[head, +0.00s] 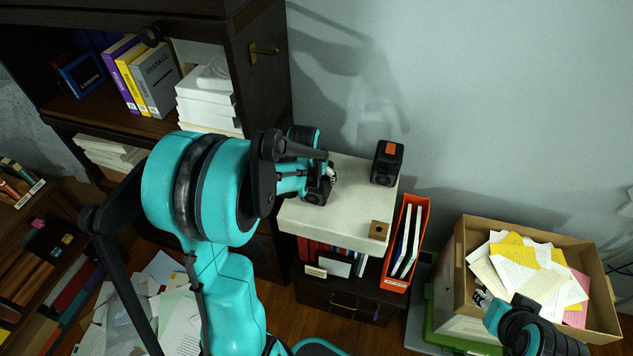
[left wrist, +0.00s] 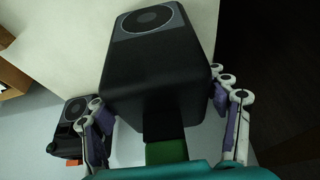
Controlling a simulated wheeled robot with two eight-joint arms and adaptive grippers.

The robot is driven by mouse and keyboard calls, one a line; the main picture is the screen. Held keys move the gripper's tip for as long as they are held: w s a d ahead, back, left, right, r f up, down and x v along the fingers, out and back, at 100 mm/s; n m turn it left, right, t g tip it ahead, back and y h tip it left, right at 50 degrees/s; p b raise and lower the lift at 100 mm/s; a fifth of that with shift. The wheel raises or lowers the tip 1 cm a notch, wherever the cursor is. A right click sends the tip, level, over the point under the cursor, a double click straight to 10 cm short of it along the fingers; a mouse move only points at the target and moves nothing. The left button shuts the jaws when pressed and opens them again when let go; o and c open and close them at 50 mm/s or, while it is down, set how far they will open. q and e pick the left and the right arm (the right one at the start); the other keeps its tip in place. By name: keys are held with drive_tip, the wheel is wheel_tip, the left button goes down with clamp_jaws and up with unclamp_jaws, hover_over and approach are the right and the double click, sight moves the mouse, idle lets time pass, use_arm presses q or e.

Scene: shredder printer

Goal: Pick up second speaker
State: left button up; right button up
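A black speaker (left wrist: 152,70) with a round driver sits between the fingers of my left gripper (left wrist: 165,100) in the left wrist view. The fingers lie along its two sides; whether they press on it is unclear. In the head view this speaker (head: 317,192) is partly hidden by my left gripper (head: 326,174) at the left of the white cabinet top. A second black speaker (head: 387,165), with an orange patch on top, stands apart at the back right; it also shows in the left wrist view (left wrist: 68,122). My right gripper (head: 482,298) is by the cardboard box, its fingers too small to judge.
The white top (head: 345,215) bears a small brown block (head: 379,230) at its front right. An orange file holder (head: 401,271) stands beside it. A cardboard box (head: 592,275) of papers is at the right. A dark bookcase (head: 262,85) rises behind at the left.

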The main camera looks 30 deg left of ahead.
use_arm(q)
drive_tip(key=c, duration=0.6)
drive_tip(key=shift+c, duration=0.2)
